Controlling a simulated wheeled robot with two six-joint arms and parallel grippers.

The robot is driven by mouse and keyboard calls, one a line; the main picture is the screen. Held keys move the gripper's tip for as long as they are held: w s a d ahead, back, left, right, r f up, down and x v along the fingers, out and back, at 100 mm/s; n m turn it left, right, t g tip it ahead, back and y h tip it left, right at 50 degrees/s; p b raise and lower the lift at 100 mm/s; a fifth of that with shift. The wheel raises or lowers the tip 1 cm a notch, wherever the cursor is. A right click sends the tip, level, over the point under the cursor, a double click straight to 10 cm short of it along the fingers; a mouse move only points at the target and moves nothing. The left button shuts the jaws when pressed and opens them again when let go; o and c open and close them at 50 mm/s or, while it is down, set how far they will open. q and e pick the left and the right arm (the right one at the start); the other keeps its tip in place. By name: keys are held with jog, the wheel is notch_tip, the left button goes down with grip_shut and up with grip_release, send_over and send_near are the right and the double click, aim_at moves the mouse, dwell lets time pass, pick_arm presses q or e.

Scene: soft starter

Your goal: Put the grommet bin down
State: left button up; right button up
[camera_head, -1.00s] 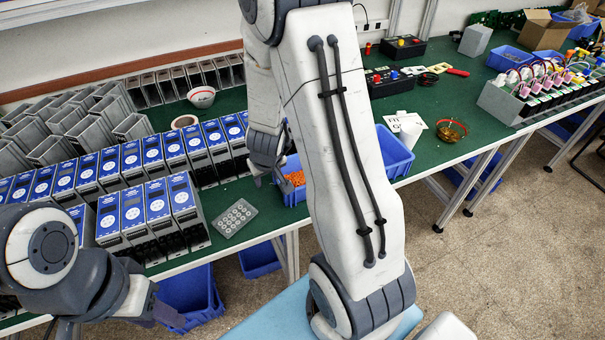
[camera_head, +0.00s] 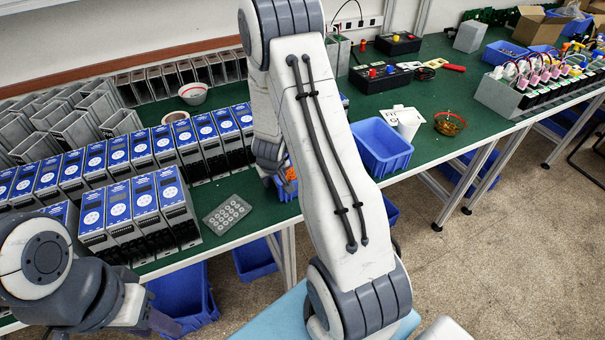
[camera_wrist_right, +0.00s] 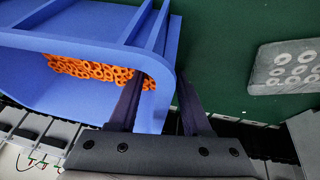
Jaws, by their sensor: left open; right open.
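The grommet bin (camera_wrist_right: 62,104) is blue and holds orange grommets (camera_wrist_right: 90,69). In the right wrist view it fills the left side. My right gripper (camera_wrist_right: 158,95) is open. Its fingers stand on either side of the bin's side wall, one inside and one outside, with a gap between them. In the head view the bin (camera_head: 282,190) is mostly hidden behind my right arm, near the table's front edge. I cannot tell whether it rests fully on the table. My left gripper (camera_head: 166,322) is low at the left, away from the bin, its fingers barely visible.
A grey pad (camera_head: 228,213) with round pieces lies left of the grommet bin. Blue-faced soft starters (camera_head: 145,205) stand in rows further left. An empty blue bin (camera_head: 382,146) is right of my arm. Green table (camera_head: 425,165) shows around it.

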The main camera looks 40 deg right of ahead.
jog(key=shift+f, duration=0.1)
dwell(0.4)
grip_shut()
dwell(1.3)
